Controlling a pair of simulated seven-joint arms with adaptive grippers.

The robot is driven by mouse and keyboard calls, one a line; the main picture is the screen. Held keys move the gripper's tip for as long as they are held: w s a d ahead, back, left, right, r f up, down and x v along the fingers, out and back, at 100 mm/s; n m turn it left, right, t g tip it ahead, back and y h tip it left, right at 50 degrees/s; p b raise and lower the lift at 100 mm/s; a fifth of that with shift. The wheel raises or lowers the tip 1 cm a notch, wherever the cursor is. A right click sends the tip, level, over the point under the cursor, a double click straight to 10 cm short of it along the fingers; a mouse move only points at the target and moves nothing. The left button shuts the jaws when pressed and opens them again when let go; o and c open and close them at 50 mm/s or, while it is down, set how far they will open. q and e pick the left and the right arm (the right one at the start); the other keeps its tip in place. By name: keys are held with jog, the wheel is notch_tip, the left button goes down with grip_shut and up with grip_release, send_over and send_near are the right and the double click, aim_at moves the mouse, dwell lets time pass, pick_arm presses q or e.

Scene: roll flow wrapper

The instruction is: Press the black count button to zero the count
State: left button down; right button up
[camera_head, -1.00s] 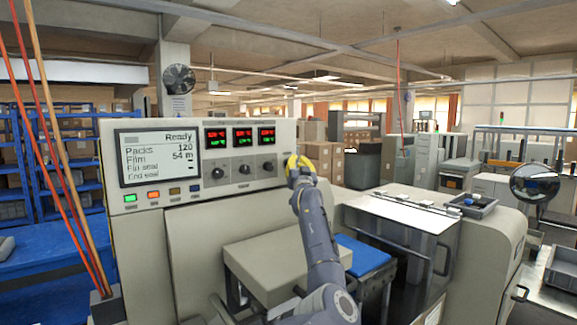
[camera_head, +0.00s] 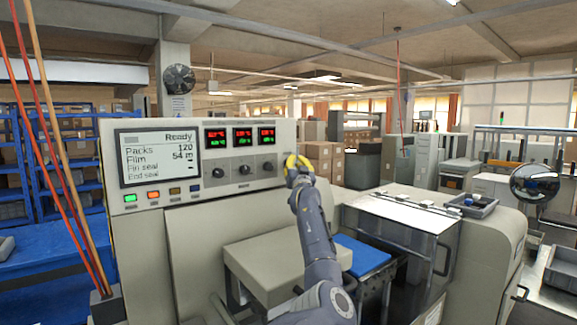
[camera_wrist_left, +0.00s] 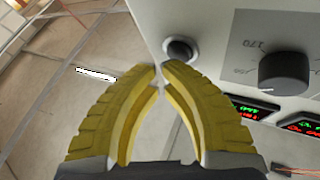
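A round black button (camera_wrist_left: 180,50) shows at the edge of the machine's control panel in the left wrist view, just ahead of my left fingertips. I take it for the count button, though it bears no readable label. My left gripper (camera_wrist_left: 161,67), with yellow fingers, has its tips together with nothing between them. Whether the tips touch the button I cannot tell. In the head view the left gripper (camera_head: 298,163) is at the panel's right end and covers that button. The screen (camera_head: 158,157) reads Ready, Packs 120, Film 54 m. My right gripper is out of view.
Three dark knobs (camera_head: 244,170) sit left of the gripper, below red-and-green displays (camera_head: 242,137). Small coloured buttons (camera_head: 153,194) line the area under the screen.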

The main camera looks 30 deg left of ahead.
pick_arm(q)
jog(key=shift+w+a, duration=0.15)
jog(key=shift+a, duration=0.3)
dwell(0.8)
jog(key=shift+d, duration=0.15)
jog(key=shift+s+d, duration=0.3)
jog(key=shift+d, duration=0.35)
jog(key=shift+d, duration=0.1)
jog(key=shift+s+d, duration=0.25)
jog(key=shift+d, duration=0.55)
jog(key=shift+s+d, duration=0.3)
jog(key=shift+d, duration=0.45)
jog(key=shift+s+d, duration=0.25)
jog(key=shift+d, duration=0.55)
